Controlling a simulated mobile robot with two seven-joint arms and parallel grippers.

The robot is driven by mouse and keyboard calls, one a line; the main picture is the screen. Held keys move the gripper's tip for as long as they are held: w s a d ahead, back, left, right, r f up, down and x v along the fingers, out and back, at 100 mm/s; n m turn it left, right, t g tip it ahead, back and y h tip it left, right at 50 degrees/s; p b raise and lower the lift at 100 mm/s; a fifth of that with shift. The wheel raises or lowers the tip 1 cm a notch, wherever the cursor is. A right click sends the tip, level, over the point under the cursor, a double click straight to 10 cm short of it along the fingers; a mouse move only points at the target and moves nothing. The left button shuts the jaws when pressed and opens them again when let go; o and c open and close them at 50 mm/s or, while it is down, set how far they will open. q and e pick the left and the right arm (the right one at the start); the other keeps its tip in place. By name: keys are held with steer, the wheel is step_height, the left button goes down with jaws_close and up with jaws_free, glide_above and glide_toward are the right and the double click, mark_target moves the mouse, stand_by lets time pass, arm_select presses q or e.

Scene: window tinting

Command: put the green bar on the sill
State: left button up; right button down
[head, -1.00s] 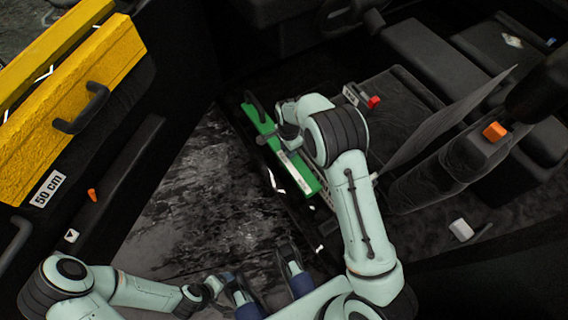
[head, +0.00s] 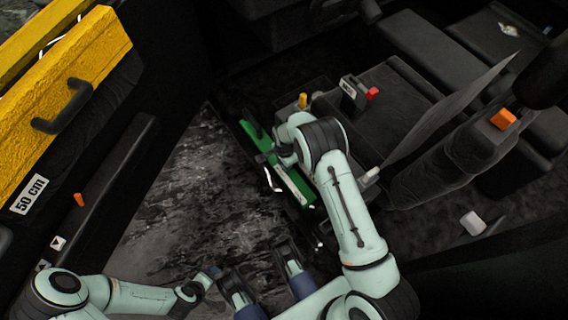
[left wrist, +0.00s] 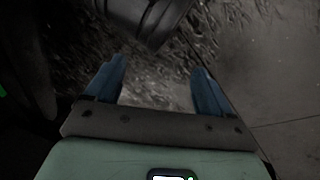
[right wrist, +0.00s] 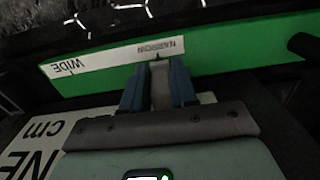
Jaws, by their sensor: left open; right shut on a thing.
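The green bar (head: 298,186) lies slantwise over the dark edge of the door opening in the head view. It has a white label reading "WIDE", and it fills the upper part of the right wrist view (right wrist: 235,52). My right gripper (right wrist: 158,76) is shut on a grey part at the bar's side. The dark sill (head: 302,222), with white clips, runs along the opening under or beside the bar. I cannot tell whether the bar touches it. My left gripper (left wrist: 158,75) is open and empty over the grey ground, low in the head view (head: 212,277).
The yellow-panelled door (head: 70,85) with a dark handle stands open at left. A seat with an orange buckle (head: 503,119), a red-topped block (head: 372,93) and a yellow knob (head: 303,100) lie inside the car. A white "cm" board (right wrist: 45,130) shows below the bar. Ground between is clear.

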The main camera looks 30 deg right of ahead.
steer(key=shift+r, duration=0.1)
steer(key=c, duration=0.9)
jaws_free()
arm_select(q)
steer(key=shift+s, duration=0.1)
steer(key=s+d+r+g+p, duration=0.1)
steer(key=s+d+r+p, duration=0.1)
steer(key=s+r+p, duration=0.1)
steer(key=shift+s+d+r+g+h, duration=0.15)
steer(key=shift+s+r+g+h, duration=0.2)
steer(key=shift+s, duration=0.5)
arm_select(e)
step_height(320, 180, up, 12)
steer(key=shift+s, duration=0.15)
arm_select(q)
steer(key=shift+f, duration=0.1)
